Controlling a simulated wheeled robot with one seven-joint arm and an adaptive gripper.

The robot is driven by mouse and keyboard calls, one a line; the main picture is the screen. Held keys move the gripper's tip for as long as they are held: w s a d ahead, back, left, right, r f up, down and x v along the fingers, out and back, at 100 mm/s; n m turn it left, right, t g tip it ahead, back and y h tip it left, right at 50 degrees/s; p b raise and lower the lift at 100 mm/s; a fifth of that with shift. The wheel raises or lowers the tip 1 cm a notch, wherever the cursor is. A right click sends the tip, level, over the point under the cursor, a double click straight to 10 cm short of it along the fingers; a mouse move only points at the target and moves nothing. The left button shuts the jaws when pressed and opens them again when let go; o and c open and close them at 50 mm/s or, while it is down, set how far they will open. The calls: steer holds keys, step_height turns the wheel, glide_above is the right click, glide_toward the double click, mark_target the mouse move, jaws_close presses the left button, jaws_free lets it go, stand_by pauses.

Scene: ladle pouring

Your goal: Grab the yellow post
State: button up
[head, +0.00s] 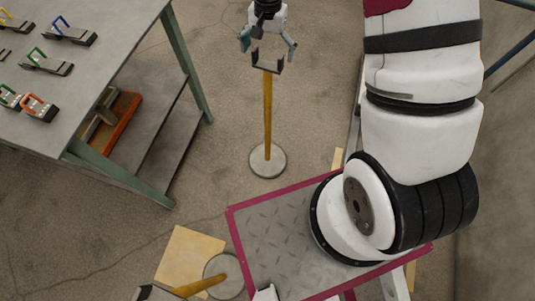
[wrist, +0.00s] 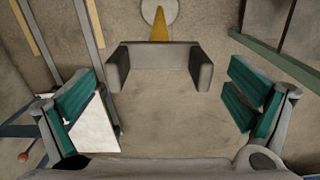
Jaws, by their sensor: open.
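The yellow post (head: 267,115) stands upright on a round grey base (head: 267,161) at the top middle of the head view. A grey U-shaped bracket (head: 267,68) tops it. My gripper (head: 268,44) is open at the bracket, one teal-padded finger on each side. In the wrist view my gripper (wrist: 165,95) is wide open and empty. The bracket (wrist: 160,56) shows between and beyond the fingers, apart from both, with a short stretch of the yellow post (wrist: 160,28) behind it. A second yellow post (head: 200,286) shows partly at the bottom of the head view.
A grey table (head: 100,95) with green legs stands at the left, with several coloured-handled devices (head: 68,32) on top and an orange item (head: 115,125) on its lower shelf. A pale square board (head: 188,252) lies by the second post. Floor around the first post is clear.

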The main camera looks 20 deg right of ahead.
mark_target(268, 63)
steer(key=shift+s+f, duration=0.1)
steer(key=shift+f, duration=2.75)
steer(key=c, duration=1.8)
